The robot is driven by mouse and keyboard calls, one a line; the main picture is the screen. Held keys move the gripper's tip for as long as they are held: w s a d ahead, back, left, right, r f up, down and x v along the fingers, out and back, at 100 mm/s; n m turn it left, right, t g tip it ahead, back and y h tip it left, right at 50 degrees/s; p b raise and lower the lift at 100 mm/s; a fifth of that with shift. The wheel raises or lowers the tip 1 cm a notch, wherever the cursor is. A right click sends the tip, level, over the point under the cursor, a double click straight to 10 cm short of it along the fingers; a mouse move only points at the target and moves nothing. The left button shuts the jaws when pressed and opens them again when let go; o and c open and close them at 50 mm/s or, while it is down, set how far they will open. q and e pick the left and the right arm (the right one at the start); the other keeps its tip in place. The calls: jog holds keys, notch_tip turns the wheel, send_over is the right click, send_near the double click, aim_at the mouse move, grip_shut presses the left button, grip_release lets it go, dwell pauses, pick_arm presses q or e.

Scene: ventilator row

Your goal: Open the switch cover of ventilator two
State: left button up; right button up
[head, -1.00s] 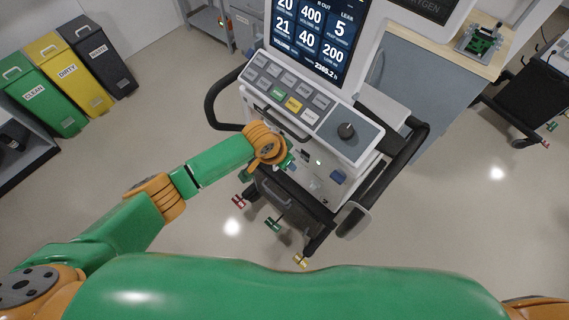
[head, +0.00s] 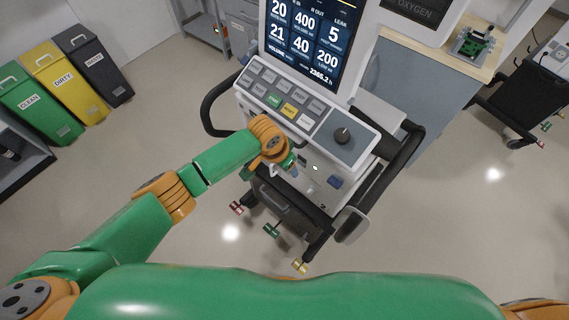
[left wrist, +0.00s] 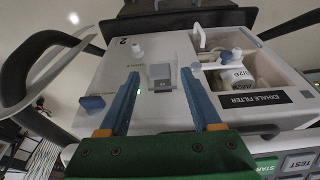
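The ventilator (head: 310,120) stands in front of me in the head view, with a lit screen above a button panel. In the left wrist view its white lower panel (left wrist: 180,45) carries a "2" label. A small grey switch cover (left wrist: 161,76) sits on that panel; I cannot tell for sure whether it is shut. My left gripper (left wrist: 161,74) is open, its two blue fingers apart with the cover between their tips in the picture. I see no clear contact. In the head view my wrist hides most of the gripper and the cover. My right gripper is out of view.
Blue connectors (left wrist: 92,103) and a recess with an exhale filter (left wrist: 235,75) lie beside the switch cover. Black handle bars (head: 395,165) flank the ventilator. Bins (head: 70,85) stand at the left, and a cabinet (head: 425,85) stands behind.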

pick_arm(q)
jog(key=v, duration=0.7)
dwell(0.4)
